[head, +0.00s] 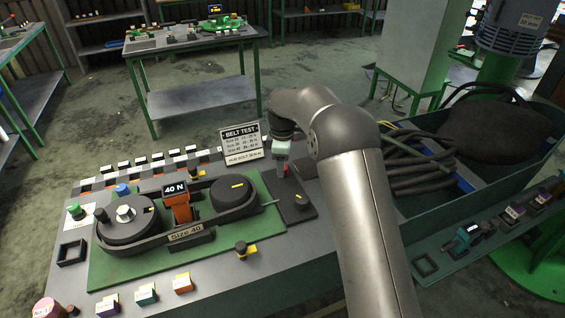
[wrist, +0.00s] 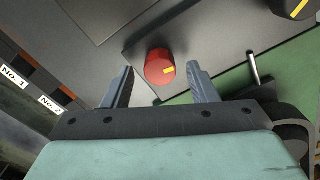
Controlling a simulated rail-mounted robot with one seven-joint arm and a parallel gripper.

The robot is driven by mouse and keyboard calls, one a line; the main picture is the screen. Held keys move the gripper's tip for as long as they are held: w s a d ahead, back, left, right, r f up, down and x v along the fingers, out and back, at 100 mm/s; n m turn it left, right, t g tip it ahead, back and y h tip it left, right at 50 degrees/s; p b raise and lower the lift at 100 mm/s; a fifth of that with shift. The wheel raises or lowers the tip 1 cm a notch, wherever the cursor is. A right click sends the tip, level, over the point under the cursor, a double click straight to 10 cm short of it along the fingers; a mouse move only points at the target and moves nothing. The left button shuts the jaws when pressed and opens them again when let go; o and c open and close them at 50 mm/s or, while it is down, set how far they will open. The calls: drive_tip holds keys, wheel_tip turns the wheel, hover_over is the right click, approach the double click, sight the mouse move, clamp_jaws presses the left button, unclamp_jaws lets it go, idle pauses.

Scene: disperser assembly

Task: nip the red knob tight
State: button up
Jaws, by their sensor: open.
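My gripper (wrist: 161,71) is open, with one finger to the left of the knob and one to the right. Gaps show between the knob and both fingers, and nothing is held. In the head view my gripper (head: 281,168) points down beside the belt test sign (head: 241,142); the knob is not clearly visible there.
A black knob (head: 301,199) stands close by on the dark plate. A belt rig with two pulleys (head: 234,194) and an orange 40 N gauge (head: 177,203) stands to the left on a green board. A thin metal pin (wrist: 253,68) is right of my gripper's fingers.

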drive_tip(key=shift+f, duration=0.45)
drive_tip(key=c, duration=1)
